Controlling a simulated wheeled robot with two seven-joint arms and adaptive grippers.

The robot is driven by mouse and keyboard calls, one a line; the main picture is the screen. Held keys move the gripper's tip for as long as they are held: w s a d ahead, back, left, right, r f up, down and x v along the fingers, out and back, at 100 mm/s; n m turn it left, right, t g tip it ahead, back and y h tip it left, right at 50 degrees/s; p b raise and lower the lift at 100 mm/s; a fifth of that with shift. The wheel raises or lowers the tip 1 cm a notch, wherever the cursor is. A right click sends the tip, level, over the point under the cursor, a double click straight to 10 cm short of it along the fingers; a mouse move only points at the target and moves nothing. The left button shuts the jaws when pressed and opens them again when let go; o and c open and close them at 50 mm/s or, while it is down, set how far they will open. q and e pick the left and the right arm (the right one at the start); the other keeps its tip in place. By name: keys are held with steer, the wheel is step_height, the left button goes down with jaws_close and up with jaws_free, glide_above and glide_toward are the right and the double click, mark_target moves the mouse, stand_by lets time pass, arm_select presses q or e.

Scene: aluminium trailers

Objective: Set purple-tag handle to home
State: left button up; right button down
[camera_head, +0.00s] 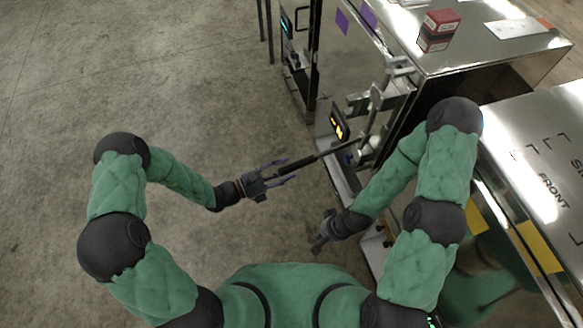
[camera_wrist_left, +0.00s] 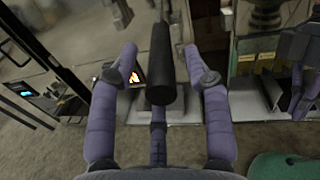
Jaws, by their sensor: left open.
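A lever handle with a black grip (camera_head: 297,165) sticks out to the left from the trailer (camera_head: 452,56) that carries purple tags (camera_head: 368,15). My left gripper (camera_head: 279,173) is open at the outer end of this grip. In the left wrist view, the black grip (camera_wrist_left: 160,68) lies between the two spread purple fingers (camera_wrist_left: 160,75), with a gap on each side. My right gripper (camera_head: 322,238) hangs low near the trailer's front; its fingers are too dark and small to read.
A red box (camera_head: 438,30) and a white panel (camera_head: 517,28) are on the trailer top. A second metal trailer (camera_head: 545,150) marked FRONT, with yellow tags (camera_head: 540,246), stands at the right. A small orange-lit display (camera_head: 338,128) is beside the lever. The floor at left is clear.

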arm_select(q)
steer(key=shift+x, duration=1.4)
jaws_close()
steer(key=shift+w, duration=0.1)
